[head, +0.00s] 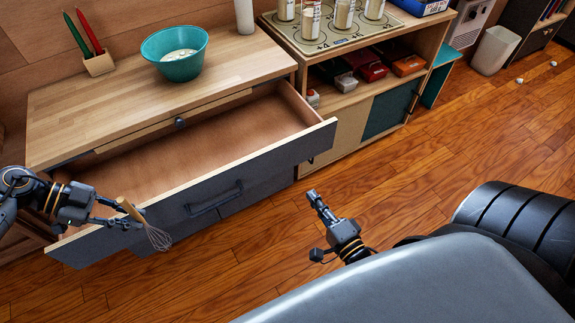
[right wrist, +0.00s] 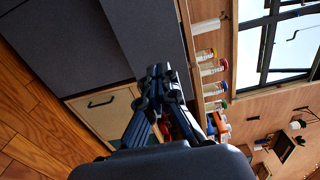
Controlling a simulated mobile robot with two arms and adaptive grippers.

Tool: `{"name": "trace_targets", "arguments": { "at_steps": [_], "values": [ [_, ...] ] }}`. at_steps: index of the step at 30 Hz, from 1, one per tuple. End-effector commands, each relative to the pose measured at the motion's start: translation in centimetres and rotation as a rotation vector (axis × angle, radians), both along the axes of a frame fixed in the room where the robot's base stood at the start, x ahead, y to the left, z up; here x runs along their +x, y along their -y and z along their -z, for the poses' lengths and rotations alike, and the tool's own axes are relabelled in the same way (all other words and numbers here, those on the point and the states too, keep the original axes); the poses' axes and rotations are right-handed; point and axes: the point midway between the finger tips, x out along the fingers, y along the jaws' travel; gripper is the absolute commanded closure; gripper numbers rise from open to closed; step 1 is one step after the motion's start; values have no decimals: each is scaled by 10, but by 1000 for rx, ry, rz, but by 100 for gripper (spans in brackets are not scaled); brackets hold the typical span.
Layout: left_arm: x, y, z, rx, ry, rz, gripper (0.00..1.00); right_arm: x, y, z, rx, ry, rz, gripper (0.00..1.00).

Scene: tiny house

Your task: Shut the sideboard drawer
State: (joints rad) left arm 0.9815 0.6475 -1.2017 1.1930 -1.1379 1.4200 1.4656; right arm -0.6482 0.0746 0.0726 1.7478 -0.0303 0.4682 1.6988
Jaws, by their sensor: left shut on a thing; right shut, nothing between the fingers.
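The sideboard (head: 240,57) has its long dark-fronted drawer (head: 212,195) pulled far out. The drawer inside (head: 200,140) looks empty. A dark bar handle (head: 216,198) is on its front. My left gripper (head: 122,212) is shut on a whisk (head: 157,236) with a wooden handle, at the left end of the drawer front; whether it touches the front cannot be told. My right gripper (head: 318,205) is shut and empty, over the floor to the right of the drawer front and apart from it. It also shows in the right wrist view (right wrist: 158,72).
A teal bowl (head: 175,55) with pale contents and a pencil holder (head: 99,63) stand on the sideboard top. A shelf unit (head: 345,110) with jars on a mat adjoins on the right. A bin (head: 494,51) stands far right. Wooden floor (head: 400,185) is clear between.

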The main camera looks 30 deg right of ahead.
Motion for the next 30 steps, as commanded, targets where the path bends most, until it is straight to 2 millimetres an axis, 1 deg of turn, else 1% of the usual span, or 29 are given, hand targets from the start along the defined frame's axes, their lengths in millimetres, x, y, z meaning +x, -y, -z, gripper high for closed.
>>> {"name": "trace_targets", "arguments": {
  "at_steps": [5,12,18,21,24,30],
  "values": [
    [0,0,-1,-1,-1,2,100,23,0,-3,4,8,1,100],
    [0,0,-2,0,-2,2,100,75,0,-3,2,6,1,100],
    [0,0,-3,0,-2,2,100,113,0,-2,3,4,2,100],
    [0,0,-3,0,-2,2,100,126,0,-2,3,4,1,100],
    [0,0,-3,1,-1,2,100,134,0,-1,3,2,1,100],
    [0,0,-3,1,-1,2,100,138,0,-1,3,1,1,100]
  ]
}}
